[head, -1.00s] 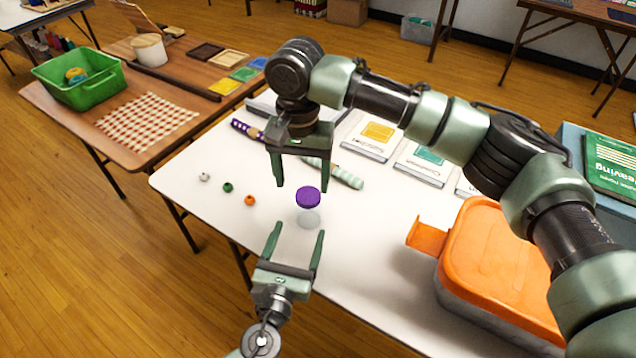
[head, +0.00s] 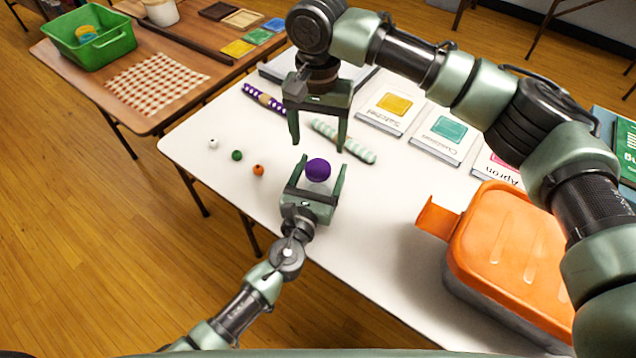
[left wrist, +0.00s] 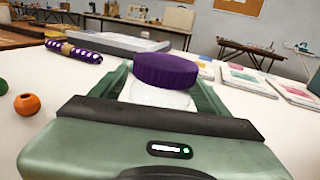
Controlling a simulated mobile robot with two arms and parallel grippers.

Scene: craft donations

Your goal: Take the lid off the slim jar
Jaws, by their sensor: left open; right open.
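The slim jar has a purple lid (head: 318,169) on top and a pale translucent body. It stands upright on the white table (head: 400,215). My left gripper (head: 320,170) is open, with one finger on each side of the jar body. In the left wrist view, the purple lid (left wrist: 166,70) sits above the fingers, and the jar body (left wrist: 158,96) shows between them. Whether the fingers touch the jar I cannot tell. My right gripper (head: 318,148) is open and empty, pointing down above the table just behind the jar.
An orange-lidded box (head: 515,245) stands at the right. Several beads, including an orange one (head: 258,170), lie left of the jar. A purple patterned roll (head: 262,98) and a pale green roll (head: 345,142) lie behind, with pattern packets (head: 440,135) at the back right.

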